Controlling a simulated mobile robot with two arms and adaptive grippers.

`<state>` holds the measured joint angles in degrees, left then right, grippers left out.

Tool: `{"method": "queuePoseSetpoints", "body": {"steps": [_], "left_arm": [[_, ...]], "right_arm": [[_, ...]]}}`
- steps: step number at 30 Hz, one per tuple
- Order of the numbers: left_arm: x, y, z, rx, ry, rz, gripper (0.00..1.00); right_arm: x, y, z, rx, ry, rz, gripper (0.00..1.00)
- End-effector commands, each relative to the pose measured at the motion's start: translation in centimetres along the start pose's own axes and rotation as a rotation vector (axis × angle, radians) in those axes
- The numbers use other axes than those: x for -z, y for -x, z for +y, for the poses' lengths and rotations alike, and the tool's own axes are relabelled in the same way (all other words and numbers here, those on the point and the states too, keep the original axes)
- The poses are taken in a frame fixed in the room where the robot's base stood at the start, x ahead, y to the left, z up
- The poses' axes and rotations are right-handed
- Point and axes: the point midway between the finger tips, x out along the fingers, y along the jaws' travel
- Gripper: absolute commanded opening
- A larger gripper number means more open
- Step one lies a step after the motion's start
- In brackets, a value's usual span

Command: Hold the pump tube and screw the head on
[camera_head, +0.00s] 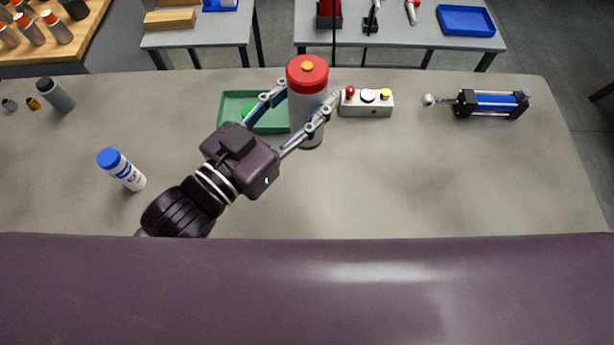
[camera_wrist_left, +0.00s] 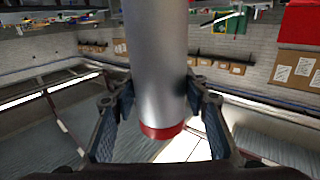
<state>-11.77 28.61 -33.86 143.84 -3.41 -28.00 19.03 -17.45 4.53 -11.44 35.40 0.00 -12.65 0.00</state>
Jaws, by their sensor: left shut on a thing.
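The pump tube (camera_head: 309,112) is a grey cylinder standing upright near the far side of the middle of the table. A red head (camera_head: 307,72) with an orange centre sits at its top. My left gripper (camera_head: 305,107) has one finger on each side of the tube and is shut on it. In the left wrist view the smooth silver tube (camera_wrist_left: 158,60) is between the two fingers, with a red end (camera_wrist_left: 162,131) at its lower edge in that picture. I cannot tell whether the head is screwed tight. My right gripper is out of view.
A green tray (camera_head: 228,105) lies behind the left finger. A control box (camera_head: 366,108) with red, white and yellow knobs stands right of the tube. A blue cylinder assembly (camera_head: 492,103) lies farther right. A blue-capped bottle (camera_head: 121,169) is at left. The right front table is clear.

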Motion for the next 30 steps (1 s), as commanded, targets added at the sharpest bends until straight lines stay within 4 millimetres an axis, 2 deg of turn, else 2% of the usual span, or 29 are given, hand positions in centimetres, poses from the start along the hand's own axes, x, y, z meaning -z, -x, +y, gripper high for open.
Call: {"method": "queuePoseSetpoints", "body": {"steps": [2,5,11,14,24,30], "left_arm": [[0.2,0.0,0.0,-0.001,-0.001,0.009,0.00],[-0.6,0.0,0.0,-0.001,-0.001,0.009,0.00],[-3.4,0.0,0.0,-0.001,-0.002,0.009,0.00],[-5.9,0.0,0.0,0.000,0.001,0.001,0.00],[-13.2,-0.1,0.0,0.001,0.002,0.004,0.00],[-15.5,-0.1,0.0,0.000,0.001,0.009,0.00]], "right_arm": [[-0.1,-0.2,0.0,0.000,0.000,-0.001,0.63],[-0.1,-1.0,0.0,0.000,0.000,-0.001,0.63],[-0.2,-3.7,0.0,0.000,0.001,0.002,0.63],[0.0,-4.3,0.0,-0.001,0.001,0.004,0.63],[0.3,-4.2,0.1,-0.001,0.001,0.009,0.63],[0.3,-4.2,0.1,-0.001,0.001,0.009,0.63]]}}
